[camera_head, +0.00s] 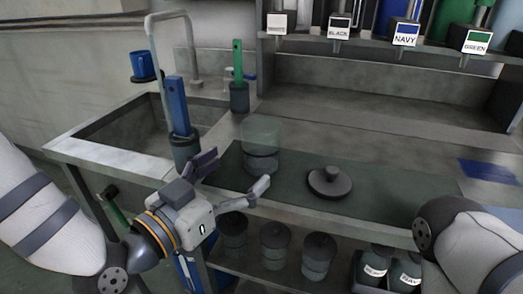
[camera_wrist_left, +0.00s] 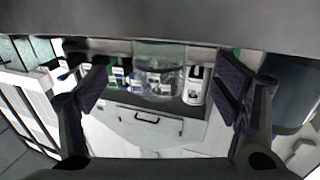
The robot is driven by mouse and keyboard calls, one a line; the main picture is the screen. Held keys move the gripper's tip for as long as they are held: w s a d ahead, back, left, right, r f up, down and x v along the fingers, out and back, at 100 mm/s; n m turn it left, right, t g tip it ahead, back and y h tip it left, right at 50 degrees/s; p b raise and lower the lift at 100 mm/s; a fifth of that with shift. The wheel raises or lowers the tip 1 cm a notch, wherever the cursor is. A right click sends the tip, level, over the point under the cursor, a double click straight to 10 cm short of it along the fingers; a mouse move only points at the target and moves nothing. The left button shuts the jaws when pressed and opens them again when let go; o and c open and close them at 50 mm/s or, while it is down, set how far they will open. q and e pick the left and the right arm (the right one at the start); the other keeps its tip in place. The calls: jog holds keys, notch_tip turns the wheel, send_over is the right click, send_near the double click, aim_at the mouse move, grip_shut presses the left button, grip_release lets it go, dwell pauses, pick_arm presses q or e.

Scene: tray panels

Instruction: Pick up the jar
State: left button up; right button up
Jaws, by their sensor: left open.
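A clear glass jar (camera_head: 261,133) with dark grey contents in its lower part stands upright and open on a dark mat (camera_head: 400,188). A round dark lid with a knob (camera_head: 330,183) lies on the mat to its right. My left gripper (camera_head: 236,175) is open and empty at the near side of the jar, its fingers spread toward it. In the left wrist view the jar (camera_wrist_left: 160,67) shows beyond and between the open fingers (camera_wrist_left: 163,88); I see no contact. My right gripper is out of view; only part of that arm shows at right.
A dark cup with a blue-handled tool (camera_head: 178,108) stands close left of the jar. A cup with a green-handled tool (camera_head: 238,75) stands behind. A sink (camera_head: 125,130) is at left. Lidded jars (camera_head: 275,242) sit on the lower shelf; labelled dispensers (camera_head: 404,34) hang above.

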aim_at(249, 157)
pick_arm(q)
jog(key=x, duration=0.5)
jog(key=shift+w+d+r, duration=0.1)
jog(key=shift+w+d, duration=0.1)
jog(key=shift+w, duration=0.15)
jog(key=c, duration=1.5)
jog(key=shift+o, duration=0.2)
jog(key=shift+r, duration=0.1)
